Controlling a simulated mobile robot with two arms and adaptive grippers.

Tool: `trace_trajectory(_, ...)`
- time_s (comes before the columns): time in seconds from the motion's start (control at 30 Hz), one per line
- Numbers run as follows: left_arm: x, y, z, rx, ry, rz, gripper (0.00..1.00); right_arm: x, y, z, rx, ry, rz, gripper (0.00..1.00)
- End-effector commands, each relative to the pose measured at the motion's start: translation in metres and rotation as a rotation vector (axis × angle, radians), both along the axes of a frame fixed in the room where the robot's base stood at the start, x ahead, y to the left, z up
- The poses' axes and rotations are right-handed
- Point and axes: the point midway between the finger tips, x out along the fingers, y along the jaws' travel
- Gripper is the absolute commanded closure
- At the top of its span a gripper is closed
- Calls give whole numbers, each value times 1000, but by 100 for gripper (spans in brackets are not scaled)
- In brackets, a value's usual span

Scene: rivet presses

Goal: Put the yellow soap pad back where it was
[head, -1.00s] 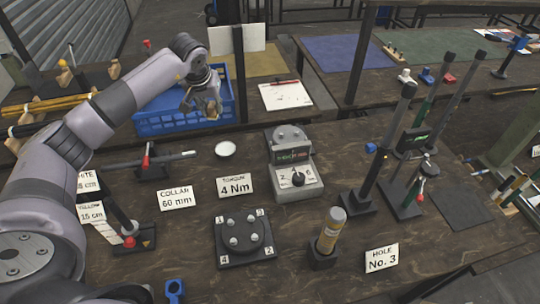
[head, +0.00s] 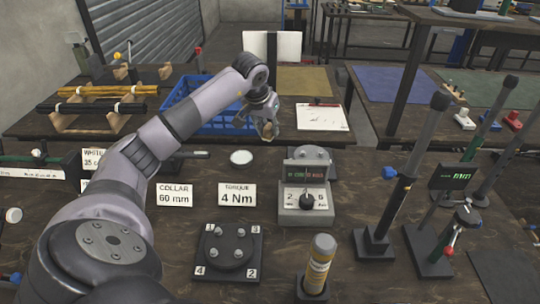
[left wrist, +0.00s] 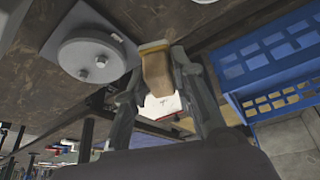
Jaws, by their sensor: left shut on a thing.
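My left gripper (head: 264,126) hangs in the air over the gap at the workbench's far edge, near the right end of the blue crate. In the left wrist view its fingers (left wrist: 158,88) are shut on a dull yellow-tan block, the soap pad (left wrist: 157,70). The pad also shows in the head view (head: 268,131) as a small tan piece below the fingers. Parts of it are hidden by the fingers. My right gripper is not in view.
The blue crate (head: 185,127) stands on the far bench, beside a white sheet (head: 322,117). Nearer are a white round dish (head: 241,157), a torque device (head: 306,204), a bolted disc plate (head: 228,251) and a yellow cylinder (head: 320,262). Tall tools stand to the right.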

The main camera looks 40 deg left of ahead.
Motion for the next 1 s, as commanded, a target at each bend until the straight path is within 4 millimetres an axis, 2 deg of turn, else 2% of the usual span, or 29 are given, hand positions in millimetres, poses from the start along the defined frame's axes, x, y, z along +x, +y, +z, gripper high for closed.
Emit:
trace_trajectory(0.03, -1, -1, -16, -2, 7, -1, 98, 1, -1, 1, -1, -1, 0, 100)
trace_trajectory(0.2, -1, -1, -46, -2, 3, 0, 98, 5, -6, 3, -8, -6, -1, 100)
trace_trajectory(0.47, 0, -1, -66, -1, 2, 0, 98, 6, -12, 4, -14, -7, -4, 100)
trace_trajectory(0.67, 0, -2, -96, -3, 2, -1, 98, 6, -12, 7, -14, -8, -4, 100)
trace_trajectory(1.0, 0, 0, -101, 1, -1, -1, 98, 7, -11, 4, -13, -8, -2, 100)
